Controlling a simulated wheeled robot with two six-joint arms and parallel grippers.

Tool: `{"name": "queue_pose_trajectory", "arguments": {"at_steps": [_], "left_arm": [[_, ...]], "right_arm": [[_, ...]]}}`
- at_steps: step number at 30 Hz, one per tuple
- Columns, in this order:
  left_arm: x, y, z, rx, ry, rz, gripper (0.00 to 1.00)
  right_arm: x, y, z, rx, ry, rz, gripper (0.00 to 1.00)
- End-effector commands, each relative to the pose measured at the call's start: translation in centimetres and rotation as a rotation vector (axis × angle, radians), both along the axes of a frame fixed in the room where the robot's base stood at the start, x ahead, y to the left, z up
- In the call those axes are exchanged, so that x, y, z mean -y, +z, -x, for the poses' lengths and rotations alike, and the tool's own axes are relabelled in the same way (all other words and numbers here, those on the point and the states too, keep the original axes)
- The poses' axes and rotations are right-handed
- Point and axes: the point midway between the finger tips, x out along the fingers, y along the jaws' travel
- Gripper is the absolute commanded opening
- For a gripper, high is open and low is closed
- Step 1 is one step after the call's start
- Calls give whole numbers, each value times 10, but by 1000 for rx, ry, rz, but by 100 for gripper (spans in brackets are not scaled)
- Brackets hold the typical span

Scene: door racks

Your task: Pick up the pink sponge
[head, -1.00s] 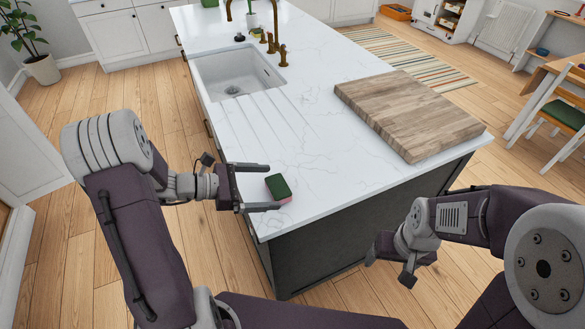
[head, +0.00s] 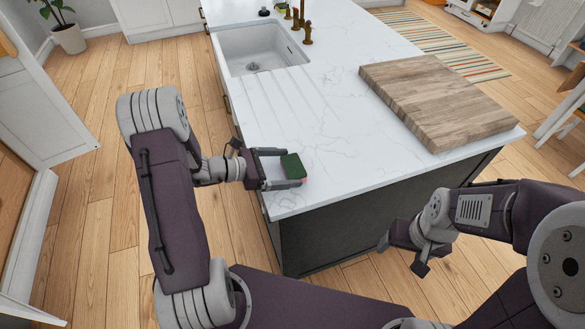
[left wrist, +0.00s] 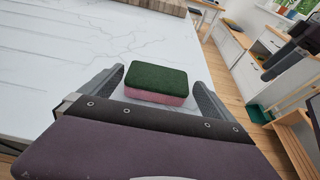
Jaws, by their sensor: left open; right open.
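The pink sponge (head: 294,168) has a dark green top layer and lies on the white countertop near its front left corner. In the left wrist view the sponge (left wrist: 159,83) shows its green top and pink side, between the two fingers. My left gripper (head: 284,168) is open, with its fingers on either side of the sponge; a gap shows beside it, and it is not gripped. My left gripper (left wrist: 162,85) also fills the lower part of the left wrist view. My right gripper (head: 402,257) hangs low in front of the island's dark side, away from the sponge.
The white marble countertop (head: 330,125) is clear around the sponge. A wooden cutting board (head: 437,97) lies to the right. A white sink (head: 258,50) with brass taps (head: 304,24) is farther back. The counter's front edge is close to the sponge.

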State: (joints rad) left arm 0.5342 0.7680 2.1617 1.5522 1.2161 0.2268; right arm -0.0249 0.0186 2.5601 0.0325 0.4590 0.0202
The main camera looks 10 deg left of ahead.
Motion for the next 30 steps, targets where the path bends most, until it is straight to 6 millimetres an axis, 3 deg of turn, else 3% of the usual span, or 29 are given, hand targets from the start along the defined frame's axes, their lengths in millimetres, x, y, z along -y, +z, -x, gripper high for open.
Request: {"name": "queue_pose_trajectory", "arguments": {"at_steps": [4, 11, 17, 25, 30], "left_arm": [[17, -7, -11, 1, -3, -1, 100], [19, -8, -13, 1, 0, -1, 100], [19, -8, -13, 1, 0, -1, 50], [19, -7, -13, 2, -1, -1, 48], [19, 8, -13, 4, 1, -2, 48]], "right_arm": [[0, 2, 0, 0, 0, 0, 75], [0, 2, 0, 0, 0, 0, 75], [0, 2, 0, 0, 0, 0, 75], [0, 2, 0, 0, 0, 0, 75], [0, 3, 0, 0, 0, 0, 75]]}}
